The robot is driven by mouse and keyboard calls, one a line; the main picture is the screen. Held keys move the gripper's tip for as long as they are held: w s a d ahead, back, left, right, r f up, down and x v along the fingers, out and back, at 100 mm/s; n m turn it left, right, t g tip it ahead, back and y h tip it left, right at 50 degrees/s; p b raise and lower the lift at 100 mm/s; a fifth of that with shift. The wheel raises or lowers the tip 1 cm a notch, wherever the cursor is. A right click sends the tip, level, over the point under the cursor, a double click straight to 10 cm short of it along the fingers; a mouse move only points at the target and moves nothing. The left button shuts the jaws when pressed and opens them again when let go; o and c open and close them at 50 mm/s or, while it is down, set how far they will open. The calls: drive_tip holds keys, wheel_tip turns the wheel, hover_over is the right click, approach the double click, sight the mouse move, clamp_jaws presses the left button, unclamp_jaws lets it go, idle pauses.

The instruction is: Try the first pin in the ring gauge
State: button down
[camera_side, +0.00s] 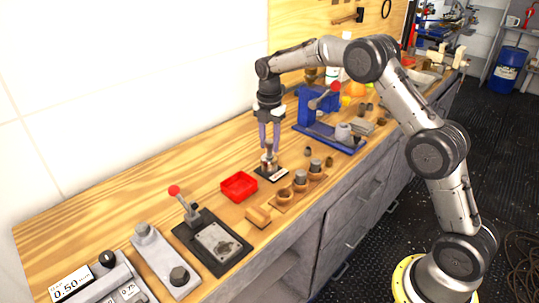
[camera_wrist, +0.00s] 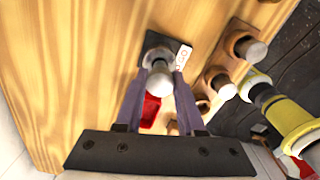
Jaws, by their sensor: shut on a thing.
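My gripper (camera_side: 268,150) points straight down over the bench and is shut on a silver pin (camera_wrist: 159,82), which is upright between its purple fingers. The grey ring gauge (camera_side: 267,164) stands on a small black base with a white label, directly under the pin. In the wrist view the ring gauge (camera_wrist: 158,56) is partly hidden behind the pin. The pin's lower end is hidden, so I cannot tell how far it is in the ring. Other silver pins (camera_side: 300,177) stand in a wooden rack (camera_side: 278,206) just right of the gauge.
A red tray (camera_side: 239,186) lies left of the gauge, and a small wooden block (camera_side: 258,215) lies in front of it. A blue press with a red-knobbed lever (camera_side: 310,121) stands behind right. A black fixture (camera_side: 213,241) is at the front left. Bare wood lies behind the tray.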

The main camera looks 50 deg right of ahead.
drive_tip(key=shift+r, duration=1.5)
